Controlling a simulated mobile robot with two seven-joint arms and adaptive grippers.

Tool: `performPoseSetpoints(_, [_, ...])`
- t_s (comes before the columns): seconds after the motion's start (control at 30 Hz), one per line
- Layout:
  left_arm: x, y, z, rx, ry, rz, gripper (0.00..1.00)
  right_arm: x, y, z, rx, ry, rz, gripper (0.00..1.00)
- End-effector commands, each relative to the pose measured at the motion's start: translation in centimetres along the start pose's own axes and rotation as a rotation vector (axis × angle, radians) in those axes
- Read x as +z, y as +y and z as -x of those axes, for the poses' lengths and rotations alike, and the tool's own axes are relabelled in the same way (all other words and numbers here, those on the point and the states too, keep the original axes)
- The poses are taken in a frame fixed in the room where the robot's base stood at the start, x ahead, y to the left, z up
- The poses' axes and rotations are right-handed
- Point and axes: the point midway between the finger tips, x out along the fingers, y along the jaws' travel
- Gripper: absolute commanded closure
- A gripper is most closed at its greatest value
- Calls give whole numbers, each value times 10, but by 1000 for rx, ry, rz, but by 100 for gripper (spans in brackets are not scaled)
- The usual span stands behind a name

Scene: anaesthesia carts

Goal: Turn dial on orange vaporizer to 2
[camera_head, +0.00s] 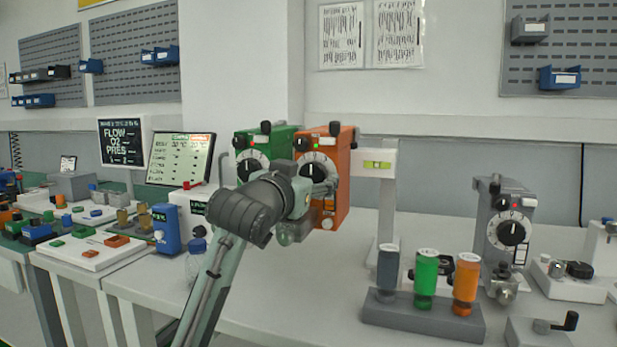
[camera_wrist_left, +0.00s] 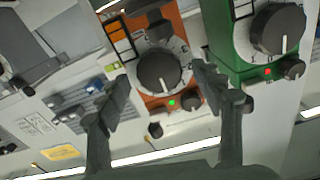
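The orange vaporizer (camera_head: 341,180) stands on the bench right of the green vaporizer (camera_head: 272,140). Its black round dial (camera_head: 318,171) has a white mark, pointing roughly up in the head view; the scale numbers are too small to read. My left gripper (camera_head: 303,186) is in front of it, partly covering its front. In the left wrist view, which looks upside down, my open gripper (camera_wrist_left: 163,84) has one finger on each side of the dial (camera_wrist_left: 159,71). Clear gaps show between fingers and dial, though depth is hard to judge. My right gripper is not in view.
The green vaporizer's dial (camera_wrist_left: 278,29) lies just beyond one finger. A grey vaporizer (camera_head: 492,215) stands to the right, behind a rack (camera_head: 424,317) with grey, green and orange bottles. A monitor (camera_head: 180,158) stands left.

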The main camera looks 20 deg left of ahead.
Motion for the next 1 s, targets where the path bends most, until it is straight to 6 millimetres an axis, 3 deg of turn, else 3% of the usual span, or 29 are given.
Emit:
performPoseSetpoints(0.03, [0,0,0,0,0,0,41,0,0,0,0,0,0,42])
performPoseSetpoints(0.4, [0,0,0,0,0,0,83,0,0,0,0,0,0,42])
performPoseSetpoints(0.73, [0,-1,0,2,0,60,83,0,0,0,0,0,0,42])
performPoseSetpoints(1.0, [0,0,0,12,1,248,83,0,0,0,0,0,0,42])
